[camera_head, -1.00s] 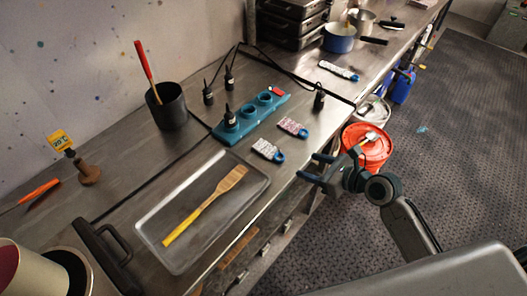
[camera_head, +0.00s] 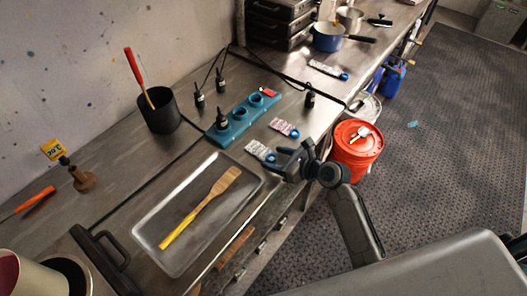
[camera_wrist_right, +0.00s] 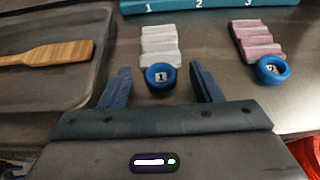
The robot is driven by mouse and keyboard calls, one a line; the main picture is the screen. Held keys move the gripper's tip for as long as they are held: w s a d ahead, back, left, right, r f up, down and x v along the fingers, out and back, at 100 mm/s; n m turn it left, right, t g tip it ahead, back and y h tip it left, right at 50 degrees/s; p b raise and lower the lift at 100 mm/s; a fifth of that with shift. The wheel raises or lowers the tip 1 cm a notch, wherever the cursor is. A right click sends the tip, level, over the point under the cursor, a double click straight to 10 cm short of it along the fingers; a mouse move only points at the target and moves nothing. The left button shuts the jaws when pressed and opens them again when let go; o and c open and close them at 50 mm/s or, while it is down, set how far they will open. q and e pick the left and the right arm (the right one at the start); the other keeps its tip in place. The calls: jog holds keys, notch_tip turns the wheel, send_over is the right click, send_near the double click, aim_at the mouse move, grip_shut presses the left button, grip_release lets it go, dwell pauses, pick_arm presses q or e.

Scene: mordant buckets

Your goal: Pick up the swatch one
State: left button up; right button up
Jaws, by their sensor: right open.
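Swatch one (camera_wrist_right: 160,45) is a pale folded strip with a blue ring marked 1 (camera_wrist_right: 160,76), lying flat on the metal counter. In the head view swatch one (camera_head: 258,150) lies just left of my right gripper (camera_head: 287,165). My right gripper (camera_wrist_right: 160,85) is open, and in the right wrist view its two blue fingers stand on either side of the ring, apart from it. In the head view the gripper partly covers the ring end. My left gripper is not in view.
A pink swatch (camera_head: 284,127) with a blue ring lies close by on the right. A teal numbered rack (camera_head: 238,122) stands behind. A metal tray (camera_head: 158,208) with a wooden paddle (camera_head: 205,205) is on the left. An orange bucket (camera_head: 355,150) stands below the counter edge.

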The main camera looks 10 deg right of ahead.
jog(key=shift+w+a+f, duration=0.1)
jog(key=shift+w, duration=0.05)
jog(key=c, duration=1)
